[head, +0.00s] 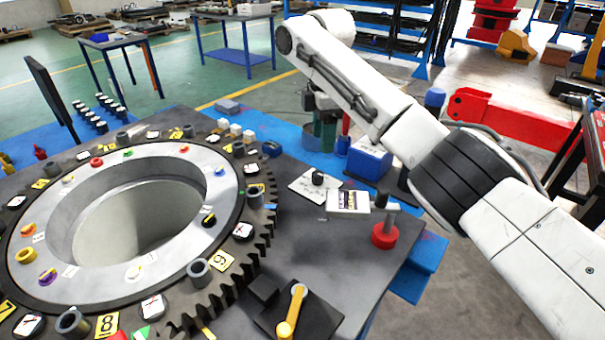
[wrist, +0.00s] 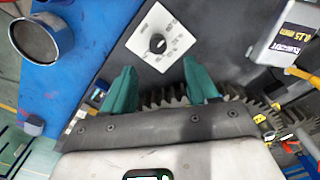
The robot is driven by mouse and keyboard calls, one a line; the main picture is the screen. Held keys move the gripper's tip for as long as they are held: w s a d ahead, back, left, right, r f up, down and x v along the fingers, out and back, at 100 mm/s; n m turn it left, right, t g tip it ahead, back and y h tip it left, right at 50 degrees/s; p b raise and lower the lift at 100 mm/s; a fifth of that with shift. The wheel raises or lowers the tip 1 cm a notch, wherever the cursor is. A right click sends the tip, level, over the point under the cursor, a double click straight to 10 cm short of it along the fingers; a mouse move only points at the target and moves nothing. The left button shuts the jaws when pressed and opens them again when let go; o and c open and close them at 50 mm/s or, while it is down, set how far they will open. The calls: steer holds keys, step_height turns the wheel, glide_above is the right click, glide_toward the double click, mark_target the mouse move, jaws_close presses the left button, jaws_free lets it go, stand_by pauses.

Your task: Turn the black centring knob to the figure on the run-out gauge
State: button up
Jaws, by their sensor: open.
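The black centring knob (head: 318,178) stands on a white square plate (head: 303,190) on the dark bench, right of the big gear ring. In the wrist view the knob (wrist: 157,43) shows a pale pointer mark, and its plate (wrist: 178,30) has fine markings too small to read. My gripper (wrist: 159,66) is open, its two green fingers apart and empty. In that view the knob appears just beyond the gap between the fingertips, not gripped.
The toothed gear ring (head: 262,262) with small parts fills the bench's left. A red-based post (head: 384,235) stands right of the box. A black block with a yellow lever (head: 292,312) is in front. A blue box (head: 370,160) stands behind the plate.

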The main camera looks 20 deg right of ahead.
mark_target(319, 173)
steer(key=f, duration=1.1)
steer(key=shift+w+a+f, duration=0.1)
steer(key=shift+w+a, duration=0.15)
steer(key=shift+w, duration=0.05)
steer(key=shift+c, duration=0.2)
steer(key=c, duration=1)
